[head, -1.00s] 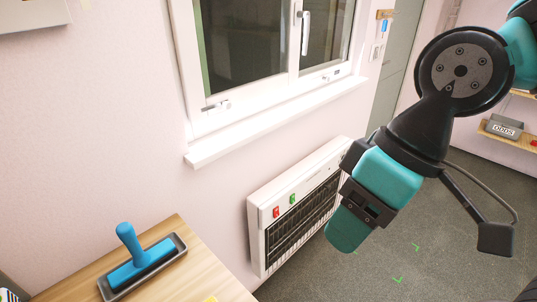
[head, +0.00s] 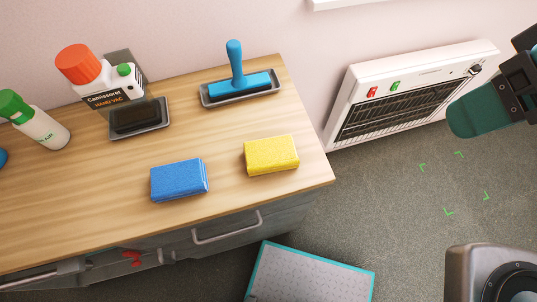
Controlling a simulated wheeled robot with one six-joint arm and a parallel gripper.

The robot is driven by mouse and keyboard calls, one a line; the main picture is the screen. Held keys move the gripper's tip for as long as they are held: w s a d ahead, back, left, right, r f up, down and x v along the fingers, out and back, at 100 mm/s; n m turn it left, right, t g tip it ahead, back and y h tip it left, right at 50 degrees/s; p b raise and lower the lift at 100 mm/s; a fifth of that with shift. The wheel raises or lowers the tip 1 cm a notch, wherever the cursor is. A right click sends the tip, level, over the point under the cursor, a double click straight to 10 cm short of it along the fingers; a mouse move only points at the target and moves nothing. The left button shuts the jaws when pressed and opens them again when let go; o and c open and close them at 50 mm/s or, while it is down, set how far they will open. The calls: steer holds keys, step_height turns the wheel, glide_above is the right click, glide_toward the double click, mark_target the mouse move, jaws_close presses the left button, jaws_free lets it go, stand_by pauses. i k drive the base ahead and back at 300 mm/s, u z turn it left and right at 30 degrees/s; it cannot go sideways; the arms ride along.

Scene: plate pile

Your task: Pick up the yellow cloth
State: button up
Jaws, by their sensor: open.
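The yellow cloth (head: 271,155) is a thick, block-shaped yellow piece lying flat on the wooden worktop (head: 100,210), near its right end. Its top and front side are fully visible. The end of my arm with my gripper (head: 480,113) is partly in view at the right edge. It is in front of the heater, well to the right of the yellow cloth and apart from it. The gripper is open, and no object shows in it; its fingers are not clearly seen.
A blue block (head: 179,180) lies left of the yellow cloth. Behind are a blue-handled tool (head: 238,75) in a tray, a dark block in a tray (head: 140,117), and bottles (head: 85,75). A teal-edged grey panel (head: 312,275) is below; a heater (head: 410,95) is at right.

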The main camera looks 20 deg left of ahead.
mark_target(280, 153)
steer(key=u, duration=0.8)
steer(key=k, duration=0.65)
steer(key=z, duration=0.35)
steer(key=i, duration=0.4)
steer(key=u, duration=0.15)
